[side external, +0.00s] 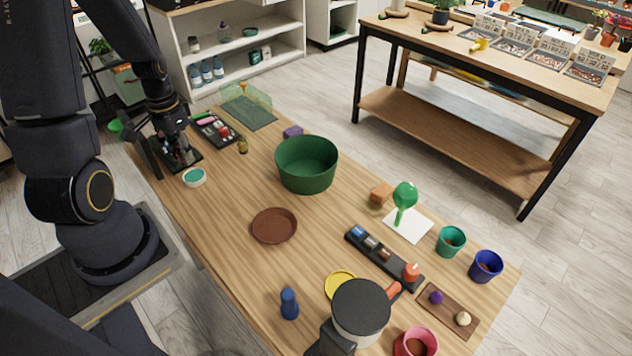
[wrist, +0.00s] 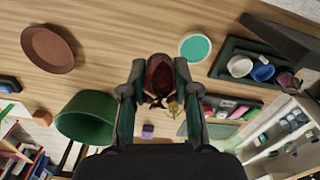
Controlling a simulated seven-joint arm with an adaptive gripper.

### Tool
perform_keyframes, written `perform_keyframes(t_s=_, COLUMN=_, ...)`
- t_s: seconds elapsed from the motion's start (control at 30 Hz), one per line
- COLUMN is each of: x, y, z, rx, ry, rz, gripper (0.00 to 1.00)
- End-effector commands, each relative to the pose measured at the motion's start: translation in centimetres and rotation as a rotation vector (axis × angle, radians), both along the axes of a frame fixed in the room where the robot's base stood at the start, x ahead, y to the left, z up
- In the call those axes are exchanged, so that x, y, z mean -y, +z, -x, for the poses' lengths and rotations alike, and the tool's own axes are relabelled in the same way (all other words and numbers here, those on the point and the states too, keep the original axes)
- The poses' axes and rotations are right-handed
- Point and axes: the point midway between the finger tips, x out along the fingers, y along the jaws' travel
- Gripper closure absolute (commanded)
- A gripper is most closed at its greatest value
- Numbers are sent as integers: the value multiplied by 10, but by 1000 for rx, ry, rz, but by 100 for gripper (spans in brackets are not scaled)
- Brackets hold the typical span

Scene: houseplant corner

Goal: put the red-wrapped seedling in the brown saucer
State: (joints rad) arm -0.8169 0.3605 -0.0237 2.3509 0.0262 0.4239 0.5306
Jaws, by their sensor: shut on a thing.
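In the side external view my gripper (side external: 178,138) is at the far left end of the table, over or near a black tray. I cannot make out the seedling clearly there. The brown saucer (side external: 274,226) lies empty mid-table, well apart from my gripper. It also shows at the upper left of the wrist view (wrist: 46,50).
A large green pot (side external: 306,165) stands behind the saucer. A teal-topped round dish (side external: 194,177) lies near my gripper, beside the black tray (side external: 187,162). A blue bottle (side external: 289,304) and yellow saucer (side external: 340,285) are nearer the camera. Bare wood lies between dish and brown saucer.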

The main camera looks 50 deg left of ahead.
Motion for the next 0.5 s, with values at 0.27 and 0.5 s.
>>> perform_keyframes(t_s=0.27, x=23, y=-5, z=-25, rx=16, ry=248, rz=-3, gripper=94)
perform_keyframes(t_s=0.5, x=94, y=-13, z=-67, rx=17, ry=243, rz=2, gripper=94)
